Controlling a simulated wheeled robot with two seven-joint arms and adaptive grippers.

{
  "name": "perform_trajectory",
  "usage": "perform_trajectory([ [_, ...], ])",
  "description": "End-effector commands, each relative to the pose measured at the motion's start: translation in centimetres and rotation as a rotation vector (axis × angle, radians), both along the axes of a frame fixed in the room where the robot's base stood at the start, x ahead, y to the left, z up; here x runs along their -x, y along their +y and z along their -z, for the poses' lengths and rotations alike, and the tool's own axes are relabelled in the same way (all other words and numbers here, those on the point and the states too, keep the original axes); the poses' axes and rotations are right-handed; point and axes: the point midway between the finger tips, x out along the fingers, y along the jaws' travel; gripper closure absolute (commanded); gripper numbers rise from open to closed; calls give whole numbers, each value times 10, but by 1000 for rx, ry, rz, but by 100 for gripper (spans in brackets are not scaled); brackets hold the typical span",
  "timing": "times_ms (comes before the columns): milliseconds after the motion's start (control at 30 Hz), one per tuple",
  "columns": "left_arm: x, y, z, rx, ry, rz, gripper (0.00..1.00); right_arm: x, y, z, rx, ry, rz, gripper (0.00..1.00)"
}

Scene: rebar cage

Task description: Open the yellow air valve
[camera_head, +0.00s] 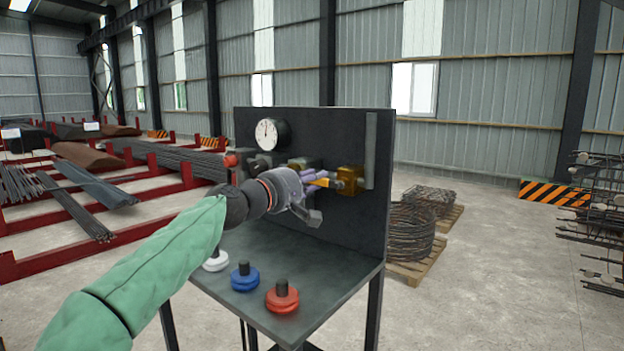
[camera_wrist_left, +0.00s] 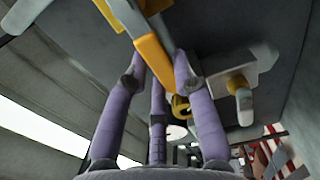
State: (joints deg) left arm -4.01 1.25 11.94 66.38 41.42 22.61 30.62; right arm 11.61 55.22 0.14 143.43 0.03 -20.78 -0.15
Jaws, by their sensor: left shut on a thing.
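The yellow air valve has a brass body (camera_head: 349,180) on the right part of the dark upright panel. Its yellow lever (camera_head: 320,182) points left from the body in the head view. My left gripper (camera_head: 311,184) is at this lever, its purple fingers around it. In the left wrist view the yellow lever (camera_wrist_left: 153,60) runs between the fingertips of my left gripper (camera_wrist_left: 160,72), which is shut on it. The fingers hide part of the lever in the head view. My right gripper is in neither view.
A round gauge (camera_head: 272,134) and a red-ended fitting (camera_head: 232,160) are on the panel (camera_head: 305,125). White (camera_head: 216,261), blue (camera_head: 245,277) and red (camera_head: 282,297) knobbed pieces stand on the bench top. Wire coils (camera_head: 408,232) lie on a pallet behind.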

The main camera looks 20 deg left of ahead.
Motion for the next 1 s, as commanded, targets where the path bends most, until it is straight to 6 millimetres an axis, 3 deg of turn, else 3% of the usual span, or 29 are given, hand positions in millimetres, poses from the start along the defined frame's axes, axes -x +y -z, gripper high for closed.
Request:
perform_trajectory([
  [367,-1,0,2,8,6,1,100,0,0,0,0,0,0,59],
  [400,-1,0,2,8,6,1,71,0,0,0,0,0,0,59],
  [500,-1,0,3,8,6,1,48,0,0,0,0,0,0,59],
  [833,0,0,1,6,3,0,48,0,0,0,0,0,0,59],
  [1000,11,5,0,7,2,-1,48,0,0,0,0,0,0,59],
])
